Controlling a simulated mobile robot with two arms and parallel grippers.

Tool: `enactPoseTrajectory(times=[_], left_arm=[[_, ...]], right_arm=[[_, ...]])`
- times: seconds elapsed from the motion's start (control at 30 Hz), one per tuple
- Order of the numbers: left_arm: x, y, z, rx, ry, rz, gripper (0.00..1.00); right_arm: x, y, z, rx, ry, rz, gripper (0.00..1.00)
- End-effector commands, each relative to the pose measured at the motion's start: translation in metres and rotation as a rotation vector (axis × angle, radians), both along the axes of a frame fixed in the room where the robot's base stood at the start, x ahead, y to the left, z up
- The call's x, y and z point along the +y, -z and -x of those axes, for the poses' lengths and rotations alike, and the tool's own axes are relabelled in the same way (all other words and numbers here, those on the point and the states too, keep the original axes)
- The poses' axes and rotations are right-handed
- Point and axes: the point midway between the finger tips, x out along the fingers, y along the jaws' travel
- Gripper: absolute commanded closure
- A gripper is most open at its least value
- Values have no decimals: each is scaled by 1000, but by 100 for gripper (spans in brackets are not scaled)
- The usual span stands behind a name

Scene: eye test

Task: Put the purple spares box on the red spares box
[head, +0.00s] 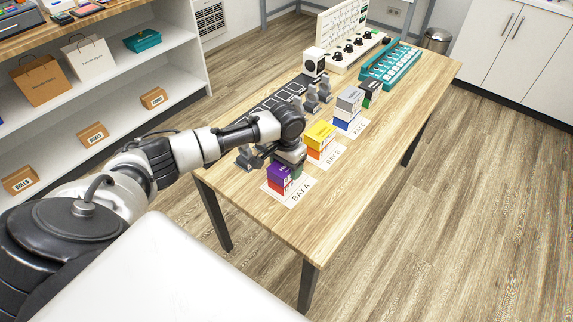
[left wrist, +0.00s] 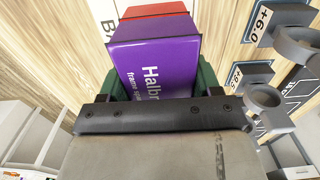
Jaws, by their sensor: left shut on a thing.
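The purple spares box (head: 280,173) is at the near end of the table, over the red spares box (head: 276,188) on the BAY A card. I see no clear gap between the two, but cannot tell whether the purple box's weight rests on the red one. My left gripper (head: 290,157) is shut on the purple box from above and behind. In the left wrist view the purple box (left wrist: 152,62) sits between green fingers, its lettering partly hidden. The red box (left wrist: 152,10) shows beyond it. My right gripper is not in view.
A yellow box (head: 320,134) stands on an orange one at BAY B, and a grey box (head: 349,99) on a blue one at BAY C. A teal tray (head: 391,66) is farther back. The table's right edge is clear.

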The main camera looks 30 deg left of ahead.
Motion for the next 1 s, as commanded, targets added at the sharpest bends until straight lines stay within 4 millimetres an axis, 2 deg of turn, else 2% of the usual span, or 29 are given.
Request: enactPoseTrajectory(times=[0.27, 0.3, 0.43, 0.77, 0.87, 1.0], left_arm=[[-1, 2, 0, -1, 0, 1, 62], [0, 2, 0, -1, 0, 1, 30], [0, 2, 0, -1, 0, 1, 11], [0, -1, -1, -2, 0, -1, 11], [-1, -13, -1, -5, 1, 1, 11], [0, -41, -1, -6, 0, 1, 11]], right_arm=[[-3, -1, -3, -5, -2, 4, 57], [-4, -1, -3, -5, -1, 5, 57], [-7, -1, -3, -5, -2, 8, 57], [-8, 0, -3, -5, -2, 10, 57], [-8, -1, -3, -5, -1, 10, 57], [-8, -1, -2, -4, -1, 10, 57]])
